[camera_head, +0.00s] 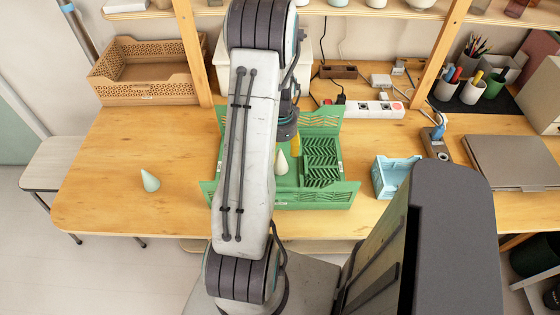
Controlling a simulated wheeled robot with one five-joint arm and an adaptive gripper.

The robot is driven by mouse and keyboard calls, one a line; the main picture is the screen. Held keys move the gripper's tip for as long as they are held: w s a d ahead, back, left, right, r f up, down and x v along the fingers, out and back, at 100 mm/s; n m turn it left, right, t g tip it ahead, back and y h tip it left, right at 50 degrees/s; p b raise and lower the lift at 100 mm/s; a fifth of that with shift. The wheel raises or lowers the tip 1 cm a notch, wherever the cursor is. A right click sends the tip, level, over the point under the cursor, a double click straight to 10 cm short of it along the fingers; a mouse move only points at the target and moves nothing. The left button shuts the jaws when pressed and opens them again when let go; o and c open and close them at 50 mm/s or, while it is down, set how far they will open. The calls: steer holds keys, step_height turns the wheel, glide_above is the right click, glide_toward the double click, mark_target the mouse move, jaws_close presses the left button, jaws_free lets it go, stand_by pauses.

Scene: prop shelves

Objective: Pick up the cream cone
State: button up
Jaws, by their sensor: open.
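The cream cone (281,163) stands upright, tip up, inside the green crate (318,198), just right of my arm's pale link. The link covers the crate's left part and may hide some of the cone's surroundings. My wrist section comes down above and just behind the cone, at the crate's back. My gripper's fingers do not show; they seem hidden behind my arm.
A pale mint cone (150,181) stands on the open left table. A yellow object (295,146) shows behind the cream cone. A green slatted basket (321,160) fills the crate's right side. A light-blue basket (393,177), power strip (372,109) and laptop (512,160) are right.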

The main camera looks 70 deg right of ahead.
steer(key=shift+f, duration=0.8)
jaws_close()
